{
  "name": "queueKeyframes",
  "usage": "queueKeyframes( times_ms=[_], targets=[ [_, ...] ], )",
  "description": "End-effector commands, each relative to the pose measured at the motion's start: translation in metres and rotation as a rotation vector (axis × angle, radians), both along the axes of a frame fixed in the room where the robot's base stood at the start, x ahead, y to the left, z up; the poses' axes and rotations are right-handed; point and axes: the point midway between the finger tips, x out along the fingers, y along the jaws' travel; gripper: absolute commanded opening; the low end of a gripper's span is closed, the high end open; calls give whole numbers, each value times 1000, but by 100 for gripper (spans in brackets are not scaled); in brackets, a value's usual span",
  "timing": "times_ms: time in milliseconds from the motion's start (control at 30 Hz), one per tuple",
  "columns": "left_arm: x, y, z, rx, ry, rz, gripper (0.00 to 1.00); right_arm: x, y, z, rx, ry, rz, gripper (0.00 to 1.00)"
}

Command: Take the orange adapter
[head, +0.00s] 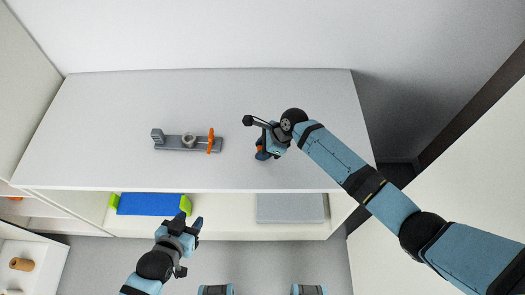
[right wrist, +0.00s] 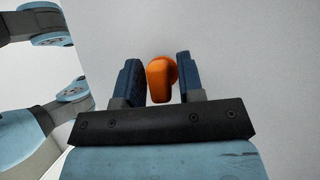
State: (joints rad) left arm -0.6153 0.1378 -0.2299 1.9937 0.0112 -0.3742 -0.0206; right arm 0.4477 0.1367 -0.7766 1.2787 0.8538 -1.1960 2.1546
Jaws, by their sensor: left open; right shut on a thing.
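The orange adapter (right wrist: 160,80) is a small rounded piece between the two dark blue fingers of my right gripper (right wrist: 158,82) in the right wrist view. My right gripper is shut on it. In the head view my right gripper (head: 262,154) points down at the right part of the bench top, and the adapter is mostly hidden there by the gripper and wrist. My left gripper (head: 194,222) is open and empty, in front of the bench's front edge.
A grey fixture (head: 172,142) with a ring and an upright orange part (head: 210,141) stands on the white bench (head: 100,110), left of my right gripper. On the shelf below are a blue thing with green ends (head: 150,204) and a grey panel (head: 290,208). The left bench top is clear.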

Motion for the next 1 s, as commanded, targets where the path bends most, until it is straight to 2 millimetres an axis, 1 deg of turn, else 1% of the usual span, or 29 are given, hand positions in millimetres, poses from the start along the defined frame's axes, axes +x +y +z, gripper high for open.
queueKeyframes(
  times_ms=[167, 500, 1000],
  targets=[
    [-1, 2, 6, 4, 4, 2, 43, 0, 0, 8, 0, 1, -1, 9],
    [-1, 6, 29, 9, -3, 9, 43, 0, 0, 27, 0, 1, -1, 9],
    [-4, 6, 60, -3, 9, 36, 43, 0, 0, 57, 1, 1, -1, 9]
  ],
)
